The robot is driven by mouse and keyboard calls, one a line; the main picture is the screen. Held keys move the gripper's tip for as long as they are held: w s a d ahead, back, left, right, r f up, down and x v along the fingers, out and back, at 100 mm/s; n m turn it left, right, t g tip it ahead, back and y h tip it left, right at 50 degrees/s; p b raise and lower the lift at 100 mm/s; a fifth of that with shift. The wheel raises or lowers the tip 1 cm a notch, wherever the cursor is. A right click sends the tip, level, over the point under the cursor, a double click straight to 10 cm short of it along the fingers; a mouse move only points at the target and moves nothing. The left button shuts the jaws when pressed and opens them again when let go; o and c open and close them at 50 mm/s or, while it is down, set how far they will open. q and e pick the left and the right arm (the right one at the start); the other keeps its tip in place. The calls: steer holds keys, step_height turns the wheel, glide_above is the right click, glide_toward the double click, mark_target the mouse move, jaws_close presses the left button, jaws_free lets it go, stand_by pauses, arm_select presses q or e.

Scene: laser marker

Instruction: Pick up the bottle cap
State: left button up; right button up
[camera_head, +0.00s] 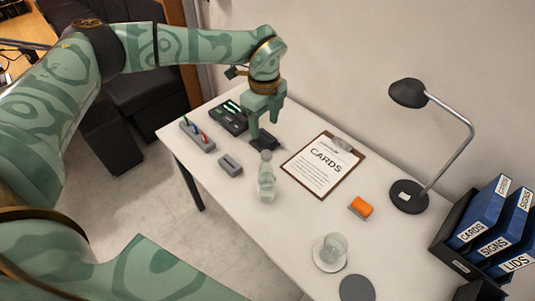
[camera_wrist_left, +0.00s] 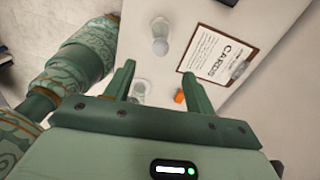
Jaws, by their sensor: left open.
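A clear bottle (camera_head: 266,184) stands upright on the white table, with a pale top (camera_head: 266,156); I cannot tell whether that top is a separate cap. The bottle (camera_wrist_left: 160,28) also shows at the top of the left wrist view. A small orange cylinder-like piece (camera_head: 361,207) lies right of the bottle and appears orange in the left wrist view (camera_wrist_left: 179,96); I cannot tell if it is a cap. My left gripper (camera_head: 265,126) is open and empty, fingers down, above the table behind the bottle. It touches neither. My right gripper is not in view.
A clipboard (camera_head: 304,185) marked CARDS lies right of the bottle. A grey block (camera_head: 230,165), a marker holder (camera_head: 197,137) and a dark tray (camera_head: 229,118) are left. A glass (camera_head: 334,248), a dark disc (camera_head: 357,289), a lamp (camera_head: 408,195) and blue binders (camera_head: 481,215) are right.

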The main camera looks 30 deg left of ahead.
arm_select(q)
glide_above(267, 153)
steer(key=f, duration=0.5)
steer(key=shift+s+a, duration=0.15)
steer(key=shift+a, duration=0.2)
steer(key=f, duration=0.5)
steer(key=shift+d+f+b, duration=0.25)
steer(key=shift+d+b, duration=0.1)
steer(key=shift+b, duration=0.05)
steer(key=c, duration=1)
